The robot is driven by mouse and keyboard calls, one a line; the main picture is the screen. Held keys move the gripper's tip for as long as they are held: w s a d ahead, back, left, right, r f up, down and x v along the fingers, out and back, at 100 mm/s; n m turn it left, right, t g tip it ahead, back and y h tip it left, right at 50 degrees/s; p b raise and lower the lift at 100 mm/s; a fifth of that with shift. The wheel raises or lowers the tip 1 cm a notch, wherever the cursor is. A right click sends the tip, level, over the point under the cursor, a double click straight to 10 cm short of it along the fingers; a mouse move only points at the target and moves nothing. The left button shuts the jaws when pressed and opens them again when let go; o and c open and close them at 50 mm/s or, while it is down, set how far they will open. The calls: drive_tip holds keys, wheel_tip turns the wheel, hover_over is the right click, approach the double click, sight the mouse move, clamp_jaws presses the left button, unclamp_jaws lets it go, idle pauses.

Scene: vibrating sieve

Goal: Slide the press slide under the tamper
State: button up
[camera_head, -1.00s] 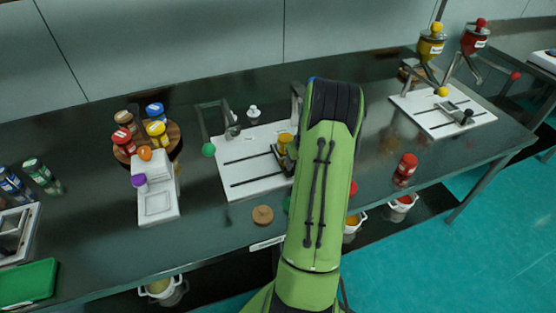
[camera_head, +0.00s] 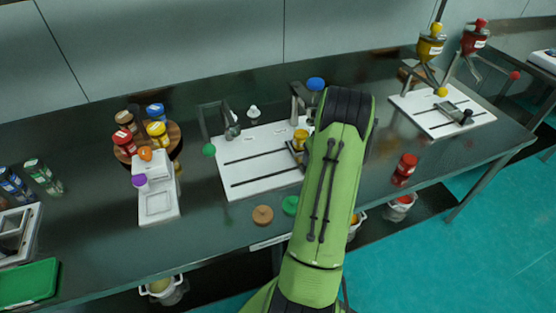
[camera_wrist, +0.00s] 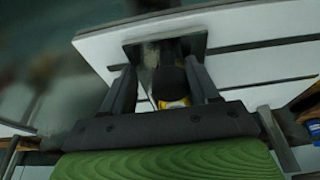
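The press slide (camera_head: 297,149) sits at the right end of the two dark rails on the white press base (camera_head: 240,180), with a yellow cup (camera_head: 300,136) on it. My arm partly hides it. A grey tamper-like part (camera_head: 232,130) stands at the left of the base, by a green-ball lever (camera_head: 209,150). A grey post (camera_head: 295,104) and a blue ball (camera_head: 315,84) stand behind the slide; I cannot tell which part is the tamper. In the wrist view, my gripper (camera_wrist: 160,72) straddles the slide's dark knob (camera_wrist: 171,84), open, with a gap on the left and the right finger close against it.
A brown lid (camera_head: 263,215) and a green lid (camera_head: 290,205) lie in front of the base. A white scale (camera_head: 158,205) and a round wooden rack of jars (camera_head: 172,140) stand left. A red jar (camera_head: 404,168) and a second press station (camera_head: 430,117) are right.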

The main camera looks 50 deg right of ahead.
drive_tip(key=shift+s+d, duration=0.4)
drive_tip(key=shift+d, duration=0.25)
drive_tip(key=shift+s+d, duration=0.4)
drive_tip(key=shift+d, duration=0.25)
drive_tip(key=o, duration=0.8)
drive_tip(key=shift+c, duration=0.2)
drive_tip(key=p+v, duration=0.5)
drive_tip(key=v, duration=0.4)
drive_tip(key=shift+a, duration=0.15)
